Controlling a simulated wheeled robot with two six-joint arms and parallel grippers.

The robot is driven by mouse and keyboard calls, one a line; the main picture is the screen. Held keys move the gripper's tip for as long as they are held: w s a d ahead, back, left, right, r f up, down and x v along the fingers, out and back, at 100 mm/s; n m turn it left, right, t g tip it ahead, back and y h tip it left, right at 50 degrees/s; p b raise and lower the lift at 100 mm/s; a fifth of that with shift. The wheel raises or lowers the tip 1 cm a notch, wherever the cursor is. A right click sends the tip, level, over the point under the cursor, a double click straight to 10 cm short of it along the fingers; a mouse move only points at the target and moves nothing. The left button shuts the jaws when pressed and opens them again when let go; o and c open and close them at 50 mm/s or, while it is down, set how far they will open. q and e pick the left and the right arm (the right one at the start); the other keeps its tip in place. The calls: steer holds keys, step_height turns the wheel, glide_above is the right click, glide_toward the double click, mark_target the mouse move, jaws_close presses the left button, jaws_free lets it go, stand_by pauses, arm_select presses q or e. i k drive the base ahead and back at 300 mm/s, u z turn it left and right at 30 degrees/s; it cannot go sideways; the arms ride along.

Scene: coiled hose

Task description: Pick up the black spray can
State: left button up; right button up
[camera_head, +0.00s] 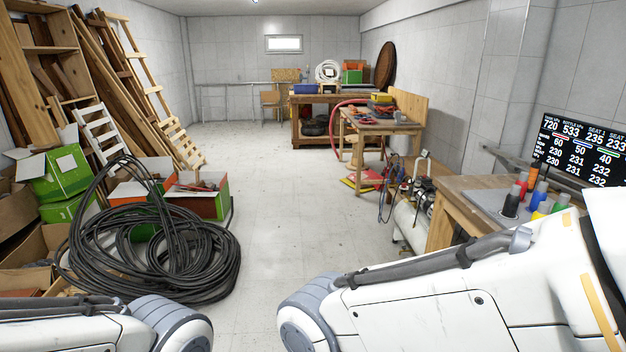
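The black spray can (511,204) stands upright on the workbench at the right, at the left front of a small group of cans. It appears to have a red top. A blue can (539,195), a yellow can (541,211) and a green-topped can stand close to its right. My two white arms cross the bottom of the view, the right one just in front of the bench. Both grippers are out of view.
The wooden workbench (455,208) stands at the right, with a dark screen (585,150) behind the cans. A coiled black hose (190,262) lies on the floor at left, beside open boxes (200,205). The central floor (285,225) is clear. A compressor (408,215) stands left of the bench.

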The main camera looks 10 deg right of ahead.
mark_target(513, 198)
steer(key=z, duration=0.1)
steer(key=i, duration=1.95)
steer(key=z, duration=1.2)
steer(key=i, duration=1.4)
steer(key=z, duration=1.3)
steer(key=i, duration=0.45)
steer(key=z, duration=0.05)
